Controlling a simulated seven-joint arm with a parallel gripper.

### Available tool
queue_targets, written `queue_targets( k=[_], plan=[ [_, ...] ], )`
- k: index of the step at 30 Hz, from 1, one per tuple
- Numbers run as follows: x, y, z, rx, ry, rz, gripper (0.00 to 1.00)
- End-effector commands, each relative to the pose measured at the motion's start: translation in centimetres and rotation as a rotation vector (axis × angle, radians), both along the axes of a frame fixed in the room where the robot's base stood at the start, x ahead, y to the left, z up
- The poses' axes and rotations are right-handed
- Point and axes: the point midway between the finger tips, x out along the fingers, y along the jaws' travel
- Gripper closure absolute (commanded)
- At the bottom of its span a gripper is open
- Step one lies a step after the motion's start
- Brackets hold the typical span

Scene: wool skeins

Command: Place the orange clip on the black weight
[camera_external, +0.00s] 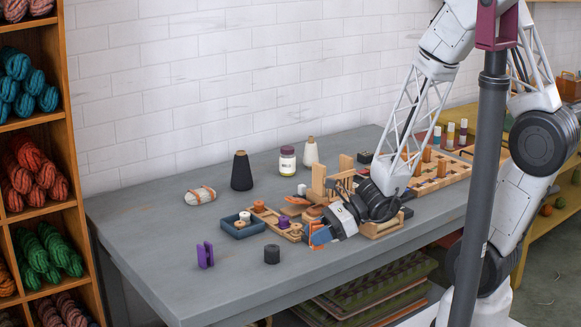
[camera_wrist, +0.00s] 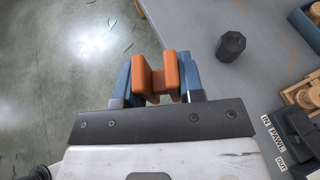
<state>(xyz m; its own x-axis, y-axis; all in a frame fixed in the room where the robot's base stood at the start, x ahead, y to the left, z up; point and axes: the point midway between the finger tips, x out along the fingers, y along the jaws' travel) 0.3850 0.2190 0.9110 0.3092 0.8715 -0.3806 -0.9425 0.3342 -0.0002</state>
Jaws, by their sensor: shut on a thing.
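The orange clip (camera_wrist: 163,74) is held between the blue fingers of my gripper (camera_wrist: 160,78) in the wrist view. In the external view my gripper (camera_external: 320,237) is low near the table's front edge, with a little orange of the clip (camera_external: 314,245) showing by its fingers. The black weight (camera_external: 272,254) is a short dark cylinder standing on the grey table, to the left of my gripper. In the wrist view the black weight (camera_wrist: 230,46) lies up and to the right of the clip, apart from it. Nothing is seen on its top.
A purple clip (camera_external: 205,255) stands left of the weight. A blue tray (camera_external: 243,229) and a wooden tray (camera_external: 262,210) with spools lie behind it. A black cone (camera_external: 241,171) and a jar (camera_external: 287,160) stand farther back. The table's left front is mostly clear.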

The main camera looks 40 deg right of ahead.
Motion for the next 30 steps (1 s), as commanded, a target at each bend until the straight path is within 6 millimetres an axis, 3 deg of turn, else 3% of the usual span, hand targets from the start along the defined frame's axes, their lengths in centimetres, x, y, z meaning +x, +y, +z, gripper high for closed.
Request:
queue_targets(
  k=[6,12,30],
  plan=[
    [-0.5,-2.2,0.3,-0.001,-0.001,-0.037,0.87],
    [-0.7,-3.0,0.4,-0.002,0.000,-0.049,0.87],
    [-0.1,-2.7,0.4,-0.002,0.001,-0.051,0.87]
  ],
)
